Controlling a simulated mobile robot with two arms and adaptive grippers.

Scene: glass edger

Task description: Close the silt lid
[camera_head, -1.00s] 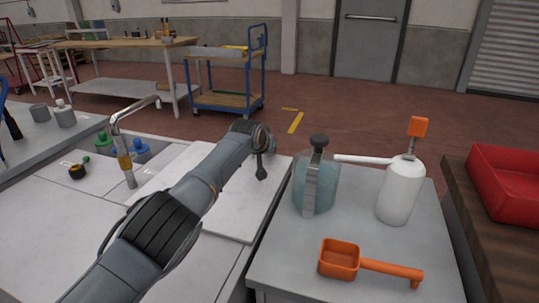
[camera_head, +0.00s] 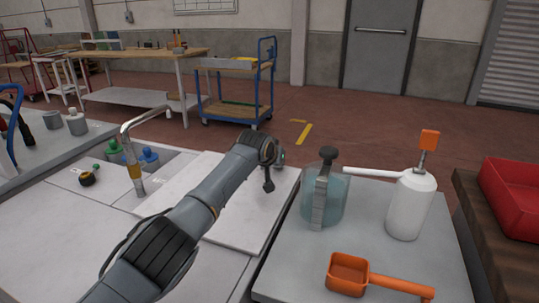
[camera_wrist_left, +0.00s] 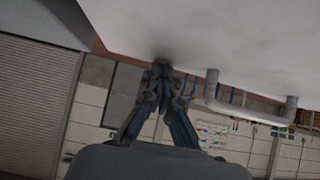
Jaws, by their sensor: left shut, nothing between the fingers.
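The pale flat lid panel (camera_head: 245,232) lies on top of the light machine cabinet at centre, partly hidden by my left arm. It looks tilted slightly, but I cannot tell how far it is from closed. My left gripper (camera_head: 269,187) points down over the panel's far right part. In the left wrist view the gripper (camera_wrist_left: 162,66) is shut and empty, its tips at or very near the pale panel (camera_wrist_left: 215,30); contact is unclear. A grey bar handle (camera_wrist_left: 250,112) is on the panel, to the right of the fingers. My right gripper is not in view.
A bent metal tap (camera_head: 135,150) stands left of the arm. On the grey right-hand counter are a teal jug (camera_head: 335,195), a white bottle (camera_head: 409,205) and an orange scoop (camera_head: 349,274). A red tray (camera_head: 515,195) is at far right.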

